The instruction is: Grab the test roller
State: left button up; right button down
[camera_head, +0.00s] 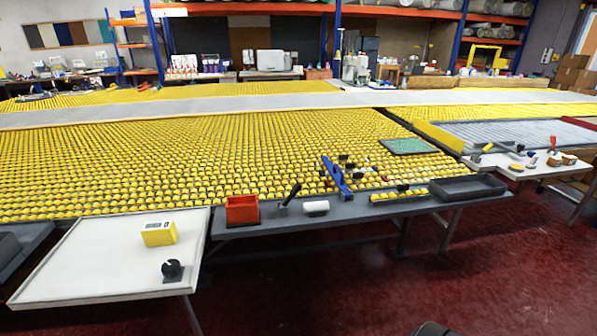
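A short white cylinder (316,208), which looks like the test roller, lies on its side on the dark grey bench (340,216) along the front of the roller bed. A black-handled tool (289,199) stands tilted just left of it. A red open box (242,210) is further left. I cannot tell for certain which of these small items is the test roller. Neither of my grippers shows in this view.
A blue upright bracket (336,178), a strip of yellow rollers (399,195) and a dark tray (467,187) stand right of the cylinder. A white table (105,262) with a yellow device (159,233) is at left. The red floor (330,295) in front is clear.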

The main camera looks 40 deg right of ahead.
aim_at(318, 206)
jog(key=z, duration=1.6)
jog(key=i+l+u, duration=0.15)
jog(key=l, duration=0.15)
